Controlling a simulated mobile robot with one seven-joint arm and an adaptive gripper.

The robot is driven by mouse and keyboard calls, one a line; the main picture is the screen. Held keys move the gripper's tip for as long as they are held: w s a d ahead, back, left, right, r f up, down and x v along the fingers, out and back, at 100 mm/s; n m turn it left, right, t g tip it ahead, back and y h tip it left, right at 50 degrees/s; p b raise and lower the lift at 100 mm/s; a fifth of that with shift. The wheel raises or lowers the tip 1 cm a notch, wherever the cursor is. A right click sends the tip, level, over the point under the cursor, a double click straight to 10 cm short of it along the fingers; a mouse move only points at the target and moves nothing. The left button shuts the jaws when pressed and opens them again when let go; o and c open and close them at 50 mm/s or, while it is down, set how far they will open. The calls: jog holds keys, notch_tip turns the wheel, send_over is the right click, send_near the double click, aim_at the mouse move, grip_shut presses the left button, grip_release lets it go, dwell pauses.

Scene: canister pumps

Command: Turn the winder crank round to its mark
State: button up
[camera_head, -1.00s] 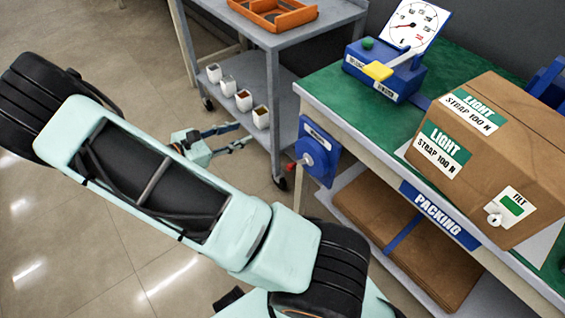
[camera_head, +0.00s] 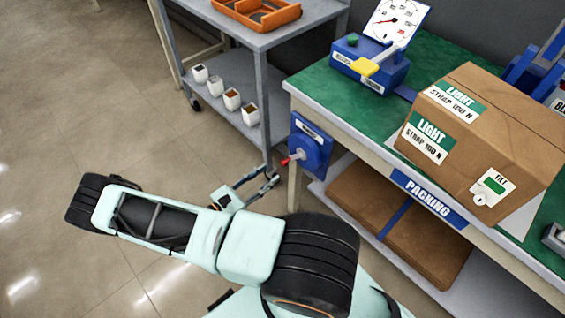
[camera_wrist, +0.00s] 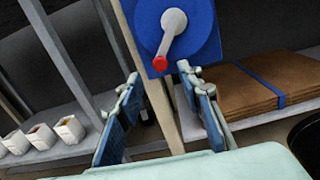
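The winder (camera_head: 310,145) is a blue plate on the left end of the packing bench, with a grey crank arm and a red knob (camera_head: 285,162). In the wrist view the winder plate (camera_wrist: 185,30) is at the top centre. Its crank (camera_wrist: 168,36) hangs down and slightly left, ending in the red knob (camera_wrist: 160,63). A mark cannot be made out. My gripper (camera_wrist: 158,95) is open and empty, its fingers spread wide below and either side of the knob. In the head view my gripper (camera_head: 258,190) is just below and left of the winder, apart from it.
A grey trolley (camera_head: 262,100) with several white cups stands left. Open floor lies further left.

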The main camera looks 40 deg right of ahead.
aim_at(282, 163)
jog(key=d, duration=0.7)
jog(key=shift+w+d, duration=0.35)
jog(key=shift+d, duration=0.05)
jog(key=shift+c, duration=0.3)
grip_shut()
